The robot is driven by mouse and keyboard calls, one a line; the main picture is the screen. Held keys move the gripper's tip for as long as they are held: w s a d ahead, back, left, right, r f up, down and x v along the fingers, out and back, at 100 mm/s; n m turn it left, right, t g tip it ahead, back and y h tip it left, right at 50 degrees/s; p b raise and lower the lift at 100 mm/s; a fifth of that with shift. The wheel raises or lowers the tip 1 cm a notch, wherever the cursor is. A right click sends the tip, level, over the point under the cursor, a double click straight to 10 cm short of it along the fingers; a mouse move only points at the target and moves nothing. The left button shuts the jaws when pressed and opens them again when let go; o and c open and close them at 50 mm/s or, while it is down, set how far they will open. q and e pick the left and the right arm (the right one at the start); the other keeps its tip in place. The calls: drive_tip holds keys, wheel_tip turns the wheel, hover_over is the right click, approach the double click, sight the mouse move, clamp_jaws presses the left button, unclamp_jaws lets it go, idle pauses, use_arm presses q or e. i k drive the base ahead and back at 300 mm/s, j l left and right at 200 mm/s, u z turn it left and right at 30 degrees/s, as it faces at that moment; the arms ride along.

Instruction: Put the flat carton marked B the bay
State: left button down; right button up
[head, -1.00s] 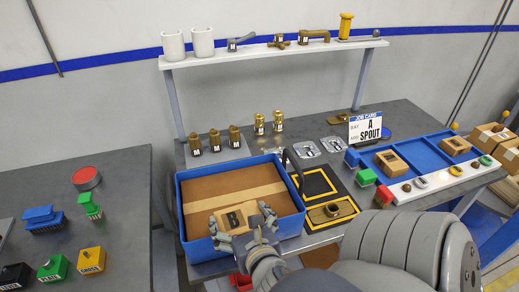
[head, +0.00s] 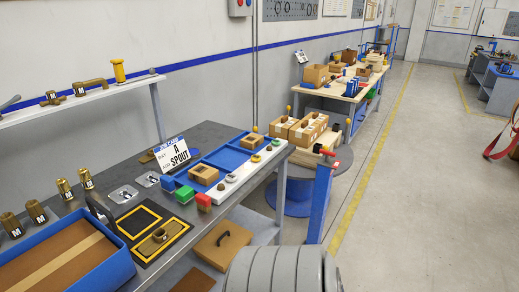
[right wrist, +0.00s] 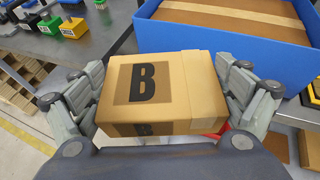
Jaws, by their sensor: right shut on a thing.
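The flat carton (right wrist: 195,95), tan with a black B on its top and front, fills the middle of the right wrist view. My right gripper (right wrist: 162,84) is shut on it, one finger on each side. The carton is outside the near wall of the blue bin. In the head view the blue fixture tray (head: 229,158) lies on the bench, with a tan carton (head: 204,175) at its near end and another (head: 252,140) at its far end. Blue floor shows between them. The held carton and my left gripper are out of the head view.
The blue bin (head: 120,265) with cardboard inside stands at the lower left; its wall also shows in the right wrist view (right wrist: 200,36). A job card (head: 171,154) reads A, SPOUT. Green (head: 184,194) and red (head: 203,201) blocks stand before the tray. Open floor lies right.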

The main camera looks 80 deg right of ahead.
sight(230, 160)
drive_tip(key=i+l+z, duration=0.1)
drive_tip(key=l+z, duration=0.25)
drive_tip(key=i+l+z, duration=0.15)
drive_tip(key=l+z, duration=0.15)
drive_tip(key=l, duration=0.2)
drive_tip(key=i+l+z, duration=0.15)
drive_tip(key=l+z, duration=0.2)
drive_tip(key=i+l+z, duration=0.3)
drive_tip(key=i+l, duration=0.35)
drive_tip(key=l, duration=0.15)
drive_tip(key=i+l+z, duration=0.1)
drive_tip(key=i+l, duration=0.25)
drive_tip(key=l, duration=0.15)
